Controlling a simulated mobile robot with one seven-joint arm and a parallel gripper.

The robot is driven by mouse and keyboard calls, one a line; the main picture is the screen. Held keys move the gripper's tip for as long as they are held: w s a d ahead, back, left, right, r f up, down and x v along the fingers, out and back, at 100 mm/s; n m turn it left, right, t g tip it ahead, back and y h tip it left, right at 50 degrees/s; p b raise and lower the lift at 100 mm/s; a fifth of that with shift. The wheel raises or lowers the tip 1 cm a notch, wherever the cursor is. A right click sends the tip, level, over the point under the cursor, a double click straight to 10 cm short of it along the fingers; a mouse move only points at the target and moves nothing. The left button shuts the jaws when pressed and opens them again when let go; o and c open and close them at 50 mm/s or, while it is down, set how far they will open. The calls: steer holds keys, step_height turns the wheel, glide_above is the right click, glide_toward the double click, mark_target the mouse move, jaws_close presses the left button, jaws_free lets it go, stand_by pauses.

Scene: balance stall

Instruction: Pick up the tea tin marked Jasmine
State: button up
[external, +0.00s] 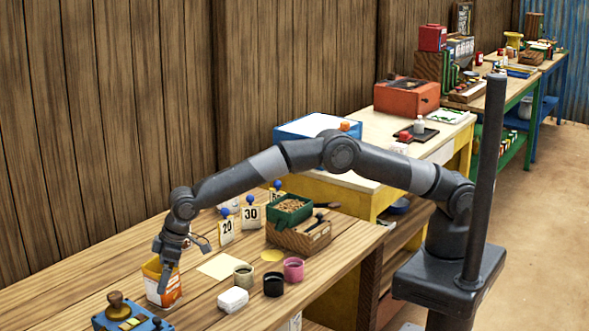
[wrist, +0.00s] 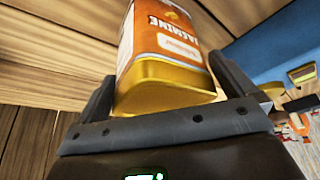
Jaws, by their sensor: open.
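The tea tin (external: 152,282) is orange and white with gold and stands near the front left of the wooden table. In the wrist view the tin (wrist: 165,45) shows the word JASMINE upside down on its orange label, with a gold band at the near end. My gripper (external: 168,270) is open at the tin, with one finger seen in front of it. In the wrist view one finger is on each side of the tin. Whether either finger touches it, I cannot tell.
A blue box with a wooden knob (external: 130,315) stands close in front of the tin. To the right are a paper sheet (external: 219,266), a white block (external: 233,300), an olive cup (external: 243,277), a black cup (external: 273,285) and a pink cup (external: 293,270). Number cards (external: 227,232) stand behind.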

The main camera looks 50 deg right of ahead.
steer(key=shift+w+f, duration=0.1)
steer(key=shift+f, duration=0.2)
steer(key=shift+c, duration=0.2)
steer(key=shift+r, duration=0.1)
steer(key=c, duration=0.9)
steer(key=shift+o, duration=0.2)
